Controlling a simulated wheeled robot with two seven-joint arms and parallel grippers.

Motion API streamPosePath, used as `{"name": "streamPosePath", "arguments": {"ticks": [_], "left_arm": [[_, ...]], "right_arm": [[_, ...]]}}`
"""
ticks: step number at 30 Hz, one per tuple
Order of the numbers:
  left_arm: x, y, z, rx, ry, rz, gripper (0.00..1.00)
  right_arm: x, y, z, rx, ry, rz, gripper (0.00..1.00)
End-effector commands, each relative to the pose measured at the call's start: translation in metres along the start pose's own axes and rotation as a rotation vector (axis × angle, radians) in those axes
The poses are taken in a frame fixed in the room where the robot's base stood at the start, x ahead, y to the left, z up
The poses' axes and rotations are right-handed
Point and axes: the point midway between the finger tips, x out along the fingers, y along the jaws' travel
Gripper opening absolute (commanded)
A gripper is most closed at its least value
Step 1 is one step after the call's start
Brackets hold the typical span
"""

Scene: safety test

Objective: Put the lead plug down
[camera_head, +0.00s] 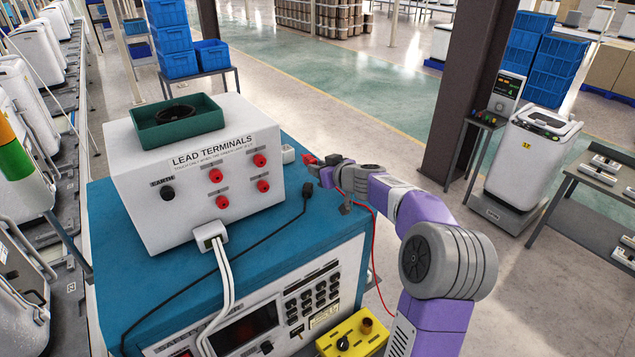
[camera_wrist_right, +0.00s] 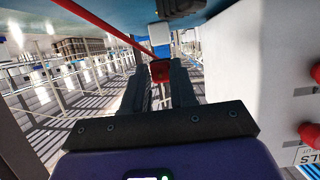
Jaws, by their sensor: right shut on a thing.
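My right gripper (camera_head: 324,170) is shut on a red lead plug (camera_head: 310,159), beside the right end of the white lead terminals box (camera_head: 150,215). In the right wrist view the red plug (camera_wrist_right: 160,72) sits between the two dark fingers (camera_wrist_right: 160,85), and its red lead (camera_wrist_right: 98,25) crosses the upper left. The box front has several red sockets (camera_head: 215,176) and one black socket (camera_head: 167,193). A green tray (camera_head: 208,124) with a dark coil in it stands on top of the box. My left gripper is not in view.
The box stands on a blue-topped instrument (camera_head: 270,235). A black lead plug (camera_head: 307,190) and its cable lie on that top. White cables (camera_head: 222,270) hang down the front. A yellow box (camera_head: 355,335) is at the lower front. My right arm covers the right side.

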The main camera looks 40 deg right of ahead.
Motion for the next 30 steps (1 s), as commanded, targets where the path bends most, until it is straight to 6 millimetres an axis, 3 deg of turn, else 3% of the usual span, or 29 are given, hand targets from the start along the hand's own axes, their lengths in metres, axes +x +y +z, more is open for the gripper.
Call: {"name": "streamPosePath", "arguments": {"ticks": [9, 30], "left_arm": [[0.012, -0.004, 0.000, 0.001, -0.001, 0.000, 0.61], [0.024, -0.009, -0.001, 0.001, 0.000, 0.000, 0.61]], "right_arm": [[0.013, 0.000, 0.035, 0.001, 0.000, 0.001, 0.00], [0.016, 0.000, 0.044, 0.000, 0.000, 0.001, 0.00]]}}
